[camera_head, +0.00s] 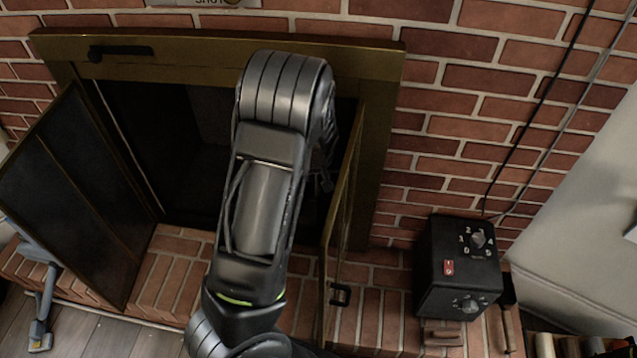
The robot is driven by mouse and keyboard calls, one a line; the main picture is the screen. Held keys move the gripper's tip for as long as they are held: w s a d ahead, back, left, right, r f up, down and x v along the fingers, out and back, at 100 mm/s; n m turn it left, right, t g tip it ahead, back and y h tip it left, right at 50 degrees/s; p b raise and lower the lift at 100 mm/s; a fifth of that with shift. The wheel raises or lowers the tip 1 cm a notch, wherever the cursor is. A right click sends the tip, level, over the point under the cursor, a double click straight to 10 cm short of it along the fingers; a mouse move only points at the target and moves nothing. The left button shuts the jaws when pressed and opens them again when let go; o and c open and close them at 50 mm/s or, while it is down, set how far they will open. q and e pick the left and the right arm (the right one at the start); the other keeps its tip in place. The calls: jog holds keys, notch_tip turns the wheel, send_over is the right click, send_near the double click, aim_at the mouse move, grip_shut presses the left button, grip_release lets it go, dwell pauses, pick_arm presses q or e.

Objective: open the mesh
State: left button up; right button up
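The fireplace (215,45) has a brass-coloured frame around a dark opening. Its dark left door (75,195) stands swung out to the left. Its right door (341,235) also stands swung out, seen nearly edge-on, with a small black handle (340,294). I cannot clearly make out a mesh in the dark opening. My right arm crosses the middle of the view and reaches to the opening. Its gripper is mostly hidden behind the arm; only small dark parts show beside the right door. My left gripper (41,312) hangs low at the left edge, apart from the left door's handle side; its finger gap is unclear.
A black control box (458,268) with dials and a red switch stands right of the fireplace. Dark cables (535,110) run down the brick wall. A pale piece of furniture (585,220) borders the right side. The brick hearth (170,275) lies in front.

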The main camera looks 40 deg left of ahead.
aim_at(317, 183)
pick_arm(q)
jog(key=b+x, duration=0.1)
jog(key=x, duration=0.6)
jog(key=shift+f, duration=0.2)
jog(key=shift+c, duration=0.3)
grip_shut()
dwell(0.9)
